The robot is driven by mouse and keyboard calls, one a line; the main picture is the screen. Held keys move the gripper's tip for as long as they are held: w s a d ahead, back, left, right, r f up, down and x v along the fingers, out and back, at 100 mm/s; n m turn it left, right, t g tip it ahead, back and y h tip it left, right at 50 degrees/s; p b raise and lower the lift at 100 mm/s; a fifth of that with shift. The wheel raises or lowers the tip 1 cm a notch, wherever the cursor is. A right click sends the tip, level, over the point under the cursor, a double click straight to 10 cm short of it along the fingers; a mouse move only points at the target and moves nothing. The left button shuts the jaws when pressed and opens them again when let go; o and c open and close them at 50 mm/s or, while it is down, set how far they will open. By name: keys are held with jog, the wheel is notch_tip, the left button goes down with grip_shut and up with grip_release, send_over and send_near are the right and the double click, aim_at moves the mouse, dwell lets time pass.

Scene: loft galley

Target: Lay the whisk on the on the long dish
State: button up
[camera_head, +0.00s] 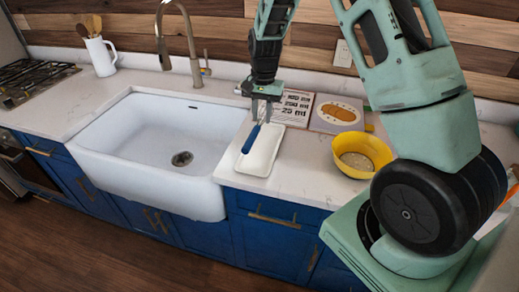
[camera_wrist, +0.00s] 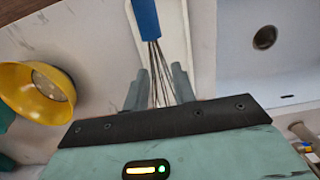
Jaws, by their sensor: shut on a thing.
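The whisk has a blue handle (camera_head: 251,138) and thin wires, and it also shows in the wrist view (camera_wrist: 146,20). My gripper (camera_head: 262,108) is shut on its wires (camera_wrist: 157,70), with the handle pointing away from the fingers. The long dish (camera_head: 262,158) is white and shallow and lies on the counter right of the sink. The whisk is over the dish in the head view; I cannot tell whether it touches it. In the wrist view the dish (camera_wrist: 176,40) is behind the whisk, partly hidden by it and my gripper.
A yellow bowl (camera_head: 361,153) stands right of the dish. An open cookbook (camera_head: 293,108) is behind it. The white sink (camera_head: 165,150) with its faucet (camera_head: 190,45) is on the left. A white utensil jug (camera_head: 101,56) stands at the back left. The counter's front edge is close to the dish.

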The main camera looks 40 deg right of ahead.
aim_at(260, 152)
jog(key=shift+w+d+f+b, duration=0.1)
jog(key=shift+w+f+b, duration=0.15)
jog(key=shift+f, duration=0.3)
jog(key=shift+w+f+b, duration=0.2)
jog(key=shift+f+b, duration=0.05)
jog(key=shift+f, duration=0.25)
notch_tip(260, 152, down, 10)
jog(key=p, duration=0.3)
jog(key=shift+r, duration=0.1)
jog(key=o, duration=1)
